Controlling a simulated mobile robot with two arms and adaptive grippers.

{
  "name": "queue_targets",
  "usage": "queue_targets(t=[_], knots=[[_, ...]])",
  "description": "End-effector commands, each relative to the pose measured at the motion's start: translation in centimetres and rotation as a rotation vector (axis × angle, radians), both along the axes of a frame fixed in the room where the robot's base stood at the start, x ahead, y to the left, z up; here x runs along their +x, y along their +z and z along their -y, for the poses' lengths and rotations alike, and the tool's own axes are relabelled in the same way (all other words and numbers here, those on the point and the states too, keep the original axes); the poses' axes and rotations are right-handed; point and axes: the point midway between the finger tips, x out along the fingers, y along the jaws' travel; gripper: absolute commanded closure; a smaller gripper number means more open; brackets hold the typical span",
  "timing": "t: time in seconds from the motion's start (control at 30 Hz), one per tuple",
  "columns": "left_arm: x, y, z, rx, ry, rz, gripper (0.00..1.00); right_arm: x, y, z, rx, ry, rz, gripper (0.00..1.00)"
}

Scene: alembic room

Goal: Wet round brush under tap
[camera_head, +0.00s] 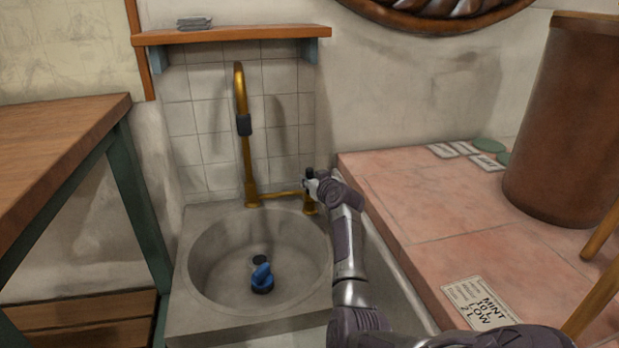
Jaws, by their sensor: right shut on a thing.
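A blue round brush (262,280) lies in the round stone sink (225,297), just in front of the dark drain. The brass tap (247,165) rises behind the sink, with a dark band partway up. No stream of water can be made out. My right gripper (311,184) is at the tap's handle (310,206), to the right of the spout, and is shut on it. The fingers are small in the picture and partly hide the handle. My left gripper is not in view.
A wooden shelf (230,34) hangs above the tap. A wooden table (50,150) with green legs stands at the left. A pink tiled counter (430,215) at the right carries cards and a brown barrel (565,120). My right arm passes along the sink's right side.

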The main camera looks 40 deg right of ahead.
Motion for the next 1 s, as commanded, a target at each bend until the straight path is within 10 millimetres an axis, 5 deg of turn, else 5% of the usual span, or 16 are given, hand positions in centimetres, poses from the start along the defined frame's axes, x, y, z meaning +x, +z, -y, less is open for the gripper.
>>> queue_targets(t=[0.07,0.1,0.23,0.67,1.0], knots=[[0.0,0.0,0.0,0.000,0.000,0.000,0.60,0.0,0.1,0.0,-0.001,0.000,0.002,1.00],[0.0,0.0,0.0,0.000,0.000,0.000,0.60,0.0,0.2,0.0,-0.001,0.000,0.002,0.71],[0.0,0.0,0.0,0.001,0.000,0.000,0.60,0.0,0.1,0.0,-0.001,0.000,0.002,0.49],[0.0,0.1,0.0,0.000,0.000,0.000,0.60,-0.6,0.2,-0.1,-0.003,-0.001,0.001,0.49],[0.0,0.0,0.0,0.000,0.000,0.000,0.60,-5.8,1.4,-1.8,-0.004,0.000,0.000,0.49]])
